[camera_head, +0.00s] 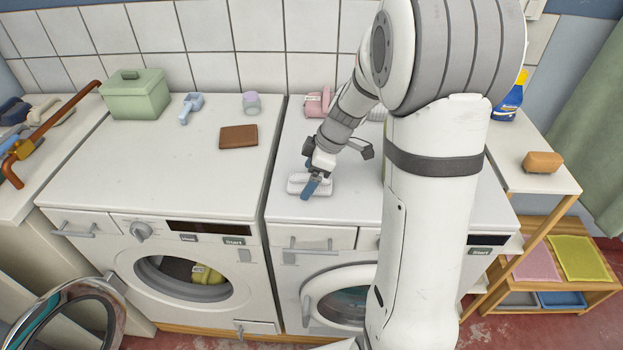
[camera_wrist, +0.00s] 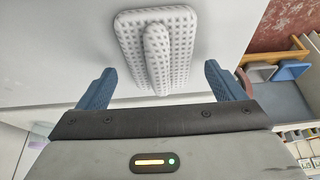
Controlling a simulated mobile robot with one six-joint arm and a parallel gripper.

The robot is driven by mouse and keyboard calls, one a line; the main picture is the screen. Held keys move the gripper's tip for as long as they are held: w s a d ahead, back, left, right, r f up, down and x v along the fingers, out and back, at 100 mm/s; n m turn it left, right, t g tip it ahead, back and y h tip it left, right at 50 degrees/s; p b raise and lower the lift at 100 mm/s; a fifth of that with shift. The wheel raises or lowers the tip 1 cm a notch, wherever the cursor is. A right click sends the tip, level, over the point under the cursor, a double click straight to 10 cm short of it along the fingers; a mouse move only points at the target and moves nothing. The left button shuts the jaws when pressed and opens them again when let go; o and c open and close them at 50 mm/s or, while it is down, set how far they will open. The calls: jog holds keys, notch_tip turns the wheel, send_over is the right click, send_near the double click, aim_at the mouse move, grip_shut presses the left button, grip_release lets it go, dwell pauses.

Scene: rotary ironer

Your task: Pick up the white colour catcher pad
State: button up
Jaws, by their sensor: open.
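The white colour catcher pad (camera_head: 297,183) lies on top of the right-hand washing machine, near its front edge. In the wrist view the pad (camera_wrist: 182,50) is a quilted white block with a raised ridge along its middle. My gripper (camera_head: 313,187) is right at the pad in the head view and partly covers it. In the wrist view my gripper (camera_wrist: 165,88) has its blue fingers wide apart, with the pad's near end and ridge between them and the wider part beyond the tips. Nothing is held. I cannot tell whether the fingers touch the pad.
The left washer top (camera_head: 180,165) holds a green box (camera_head: 135,96), blue scoop (camera_head: 189,108), purple-lidded jar (camera_head: 251,103) and brown wallet-like item (camera_head: 238,136). A pink object (camera_head: 317,103) stands behind my gripper. An orange-brown block (camera_head: 542,161) sits on the right shelf. The left washer's door (camera_head: 75,315) hangs open.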

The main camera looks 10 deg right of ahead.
jog(key=shift+a+f, duration=0.15)
jog(key=shift+f, duration=0.2)
jog(key=shift+c, duration=0.2)
jog(key=c, duration=1)
